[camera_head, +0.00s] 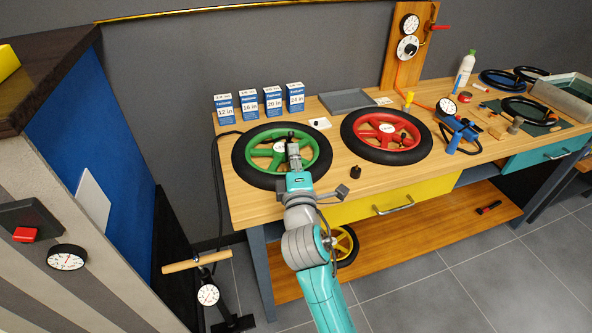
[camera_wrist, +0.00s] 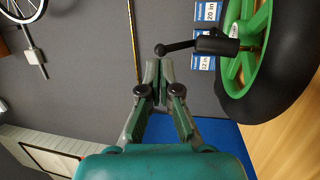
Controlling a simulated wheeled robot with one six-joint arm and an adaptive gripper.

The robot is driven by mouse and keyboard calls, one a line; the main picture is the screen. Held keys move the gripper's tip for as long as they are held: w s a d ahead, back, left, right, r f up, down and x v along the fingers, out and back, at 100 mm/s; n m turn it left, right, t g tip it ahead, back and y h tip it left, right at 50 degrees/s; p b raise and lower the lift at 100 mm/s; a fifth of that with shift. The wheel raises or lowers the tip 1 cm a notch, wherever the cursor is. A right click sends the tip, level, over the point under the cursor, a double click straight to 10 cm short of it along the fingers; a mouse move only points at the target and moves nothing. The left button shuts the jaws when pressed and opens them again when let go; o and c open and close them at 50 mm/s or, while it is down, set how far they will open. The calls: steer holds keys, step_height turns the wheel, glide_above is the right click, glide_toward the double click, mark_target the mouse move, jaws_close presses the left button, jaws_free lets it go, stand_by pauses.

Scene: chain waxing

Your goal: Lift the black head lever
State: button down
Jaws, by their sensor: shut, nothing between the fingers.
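The black pump head (camera_wrist: 216,45) sits by the hub of the green wheel (camera_wrist: 237,82) in the wrist view. Its black lever (camera_wrist: 180,46) sticks out to the left and ends in a round knob. My gripper (camera_wrist: 158,70) is shut and empty, with its fingertips just below the knob in the picture. I cannot tell whether they touch it. In the head view my gripper (camera_head: 293,152) is over the green wheel (camera_head: 261,166), which lies flat on the bench. There the black head (camera_head: 290,135) shows small just beyond the fingertips, and the lever is hard to make out.
The wooden bench (camera_head: 338,187) also bears a red wheel (camera_head: 360,126), several blue-white boxes (camera_head: 248,104), a grey tray (camera_head: 347,100) and a small black knobbed object (camera_head: 355,172). A floor pump (camera_head: 208,293) stands at the lower left; a black hose (camera_head: 217,180) runs up beside the bench.

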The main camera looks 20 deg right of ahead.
mark_target(291, 133)
steer(key=shift+x, duration=1.55)
steer(key=shift+w+d+r, duration=0.1)
steer(key=shift+w+r, duration=0.45)
steer(key=shift+r, duration=0.3)
steer(key=shift+w+r, duration=0.2)
steer(key=shift+w, duration=0.15)
